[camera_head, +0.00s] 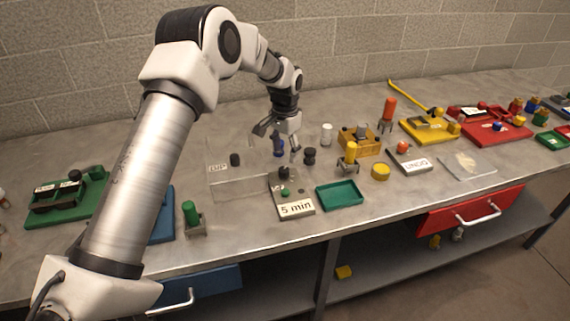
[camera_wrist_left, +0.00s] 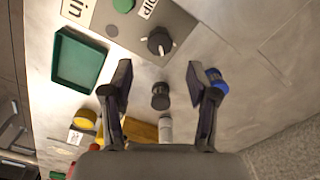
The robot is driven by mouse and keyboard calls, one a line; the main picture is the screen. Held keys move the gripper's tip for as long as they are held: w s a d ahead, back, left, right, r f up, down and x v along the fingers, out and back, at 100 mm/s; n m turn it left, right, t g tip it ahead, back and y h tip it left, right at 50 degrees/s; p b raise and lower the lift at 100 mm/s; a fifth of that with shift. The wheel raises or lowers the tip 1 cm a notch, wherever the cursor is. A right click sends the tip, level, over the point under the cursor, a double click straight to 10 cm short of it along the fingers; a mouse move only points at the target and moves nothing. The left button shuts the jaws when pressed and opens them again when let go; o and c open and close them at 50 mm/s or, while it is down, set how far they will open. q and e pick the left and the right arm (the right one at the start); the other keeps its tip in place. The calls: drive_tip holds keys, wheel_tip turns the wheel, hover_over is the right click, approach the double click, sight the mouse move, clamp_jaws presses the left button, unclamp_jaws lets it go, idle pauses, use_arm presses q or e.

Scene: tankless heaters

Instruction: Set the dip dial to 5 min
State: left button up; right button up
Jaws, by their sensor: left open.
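The dip dial is a round black knob (camera_wrist_left: 160,41) on a grey panel (camera_wrist_left: 190,22) in the left wrist view, beside a "DIP" label. A pale pointer mark shows on the knob. In the head view the knob (camera_head: 284,172) stands at the far end of the panel, which carries a "5 min" label (camera_head: 296,208) and a green button (camera_head: 286,191). My left gripper (camera_head: 279,142) is open and empty, above and behind the knob. In the left wrist view its fingertips (camera_wrist_left: 159,72) are spread, apart from the knob. My right gripper is not in view.
A black cylinder (camera_head: 310,156) and a blue object (camera_head: 279,148) stand close to the gripper. A green tray (camera_head: 340,195) lies right of the panel. A yellow post (camera_head: 351,152) stands to the right.

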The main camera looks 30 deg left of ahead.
sight(285, 168)
use_arm(q)
wheel_tip(285, 168, up, 5)
drive_tip(key=shift+r, duration=0.1)
idle(0.4)
